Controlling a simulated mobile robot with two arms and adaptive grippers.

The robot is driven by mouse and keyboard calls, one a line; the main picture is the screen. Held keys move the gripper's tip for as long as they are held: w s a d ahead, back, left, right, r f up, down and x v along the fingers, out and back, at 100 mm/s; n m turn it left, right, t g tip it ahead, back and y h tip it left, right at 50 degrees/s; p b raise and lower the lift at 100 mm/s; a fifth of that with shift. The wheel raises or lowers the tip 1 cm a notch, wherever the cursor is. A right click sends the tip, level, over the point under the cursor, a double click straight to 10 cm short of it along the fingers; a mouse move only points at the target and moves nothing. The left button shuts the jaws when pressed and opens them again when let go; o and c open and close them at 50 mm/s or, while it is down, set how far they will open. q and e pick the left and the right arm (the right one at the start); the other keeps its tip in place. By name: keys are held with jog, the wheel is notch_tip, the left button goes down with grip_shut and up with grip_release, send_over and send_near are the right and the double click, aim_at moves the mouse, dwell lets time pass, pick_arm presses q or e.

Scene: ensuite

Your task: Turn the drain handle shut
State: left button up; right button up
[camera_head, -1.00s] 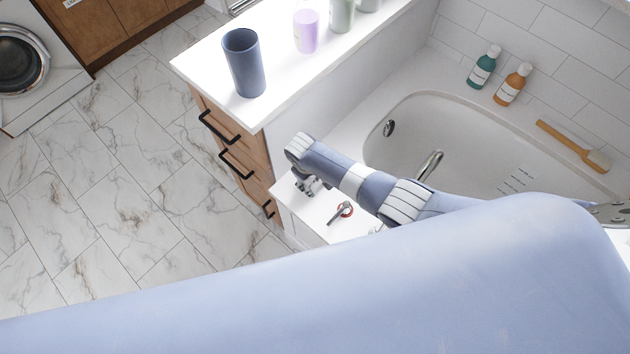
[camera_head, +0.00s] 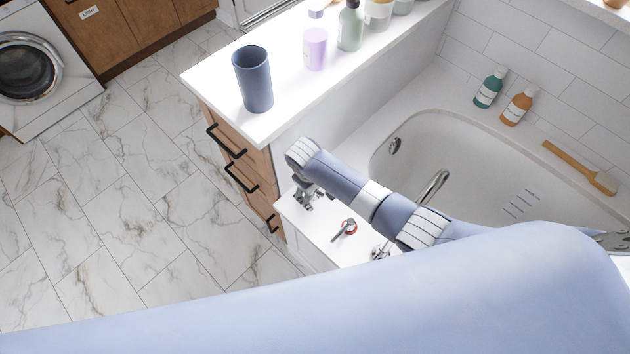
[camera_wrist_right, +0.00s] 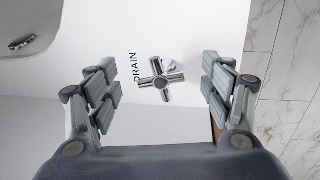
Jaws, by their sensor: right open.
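The drain handle (camera_wrist_right: 161,81) is a chrome cross-shaped knob on a white ledge, with the word DRAIN printed beside it in the right wrist view. My right gripper (camera_wrist_right: 161,88) is open, with its fingers on either side of the handle in that view. No finger visibly touches the handle, and I cannot tell the height gap. In the head view the right gripper (camera_head: 306,198) points down at the far end of the ledge, and I cannot make out the drain handle there. My left gripper is not in view.
A red-ringed lever (camera_head: 345,229) and another chrome fitting (camera_head: 381,251) stand on the ledge near my right gripper. The bathtub (camera_head: 440,130) with its spout (camera_head: 433,187) lies to the right. A drawer cabinet (camera_head: 237,172) with a blue cup (camera_head: 253,80) stands beyond the ledge.

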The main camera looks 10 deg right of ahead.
notch_tip(320, 180, up, 6)
jog(key=shift+s+a+r, duration=0.15)
jog(key=shift+s+a, duration=0.15)
jog(key=shift+a, duration=0.15)
jog(key=shift+o, duration=0.2)
